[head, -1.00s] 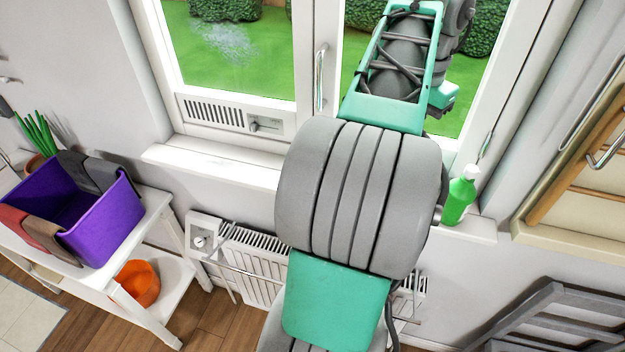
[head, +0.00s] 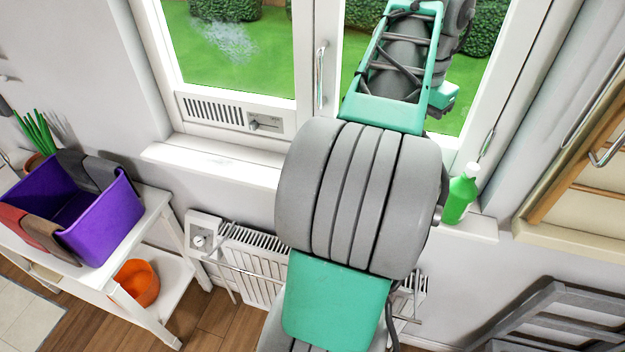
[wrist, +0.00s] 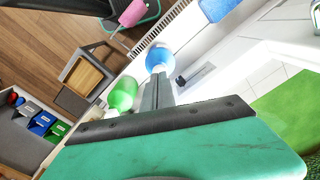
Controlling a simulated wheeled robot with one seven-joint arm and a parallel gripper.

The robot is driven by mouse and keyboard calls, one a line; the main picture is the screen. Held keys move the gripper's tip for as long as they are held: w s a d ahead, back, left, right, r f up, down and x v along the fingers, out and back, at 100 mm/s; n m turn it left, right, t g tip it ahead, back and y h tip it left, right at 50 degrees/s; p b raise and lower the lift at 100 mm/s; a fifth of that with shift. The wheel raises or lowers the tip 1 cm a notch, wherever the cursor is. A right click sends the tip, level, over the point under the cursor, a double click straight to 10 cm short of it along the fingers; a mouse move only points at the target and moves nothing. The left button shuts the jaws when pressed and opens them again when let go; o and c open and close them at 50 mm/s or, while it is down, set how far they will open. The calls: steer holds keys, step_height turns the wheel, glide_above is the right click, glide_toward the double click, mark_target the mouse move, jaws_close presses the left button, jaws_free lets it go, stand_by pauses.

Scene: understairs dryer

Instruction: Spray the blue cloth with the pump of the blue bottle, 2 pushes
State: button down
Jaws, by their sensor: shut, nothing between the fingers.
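In the wrist view the blue bottle (wrist: 160,58) shows just beyond the tips of my gripper (wrist: 157,80), seen steeply from above. My gripper's fingers are together with nothing between them. The tips overlap the near side of the bottle in the picture; I cannot tell whether they touch it, and its pump is not clear to see. In the head view my arm covers the gripper and the blue bottle.
A green bottle (head: 459,198) stands on the right of the window sill (head: 215,165), close beside my gripper in the wrist view (wrist: 122,95). A purple bin (head: 105,225) with cloths over its rim is on the white table at left. A radiator (head: 250,265) is below the sill.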

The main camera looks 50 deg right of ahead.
steer(key=shift+f+b, duration=0.85)
steer(key=shift+f, duration=0.15)
steer(key=shift+r+p, duration=1.3)
steer(key=shift+f+b, duration=1.2)
steer(key=shift+r+p, duration=1.2)
step_height(320, 180, up, 6)
steer(key=p, duration=0.6)
